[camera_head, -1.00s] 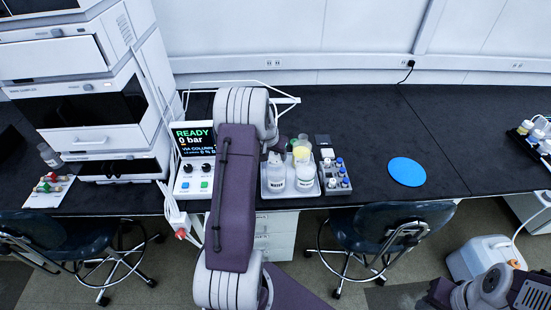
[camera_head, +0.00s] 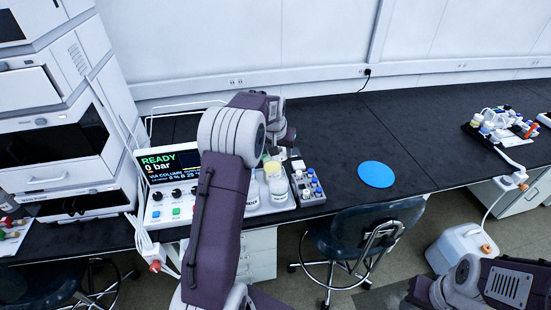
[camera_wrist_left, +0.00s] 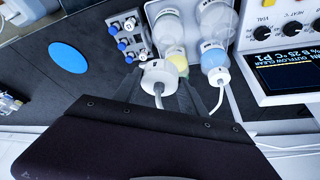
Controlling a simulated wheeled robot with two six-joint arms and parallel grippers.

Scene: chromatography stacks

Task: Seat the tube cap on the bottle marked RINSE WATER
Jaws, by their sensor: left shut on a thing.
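My left gripper (camera_wrist_left: 160,84) is shut on the white tube cap (camera_wrist_left: 157,73), and a tube trails from the cap. My left forearm hides part of the tray in the head view. My right gripper is out of view; only its arm shows at the lower right.
A blue-filled bottle (camera_wrist_left: 213,54) with a white tubed cap stands close beside the held cap. A grey vial rack (camera_head: 307,183) adjoins the tray. The instrument with a READY screen (camera_head: 170,165) stands left. The bench around the blue disc (camera_head: 376,174) is clear.

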